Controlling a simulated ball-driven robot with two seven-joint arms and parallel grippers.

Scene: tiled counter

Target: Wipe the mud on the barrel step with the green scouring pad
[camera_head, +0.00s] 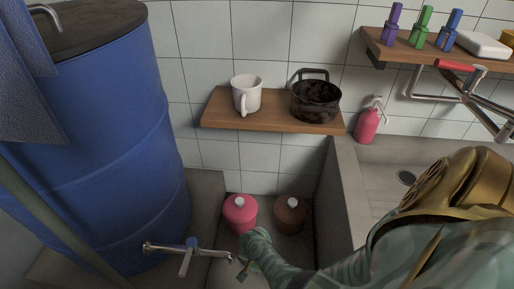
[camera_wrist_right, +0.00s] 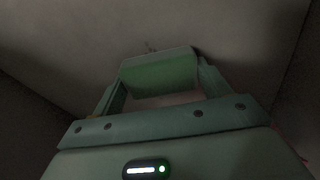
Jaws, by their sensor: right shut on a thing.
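My right arm reaches down from the lower right in the head view, and its gripper (camera_head: 249,268) is low between the barrel and the sink. In the right wrist view the gripper (camera_wrist_right: 158,82) is shut on the green scouring pad (camera_wrist_right: 160,75), held crosswise between its fingers. A sliver of the pad (camera_head: 255,267) shows in the head view. A grey surface (camera_wrist_right: 90,40) lies beyond the pad, with a small dark mark (camera_wrist_right: 150,47) just past its edge. I cannot tell whether the pad touches it. The grey barrel step (camera_head: 206,195) is under the blue barrel (camera_head: 120,130). My left gripper is out of view.
A metal tap (camera_head: 188,252) juts from the barrel close left of my gripper. A pink jug (camera_head: 240,212) and a brown jug (camera_head: 290,215) stand behind it. The sink wall (camera_head: 343,200) is to the right. A wooden shelf (camera_head: 270,118) holds a mug and a pot.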

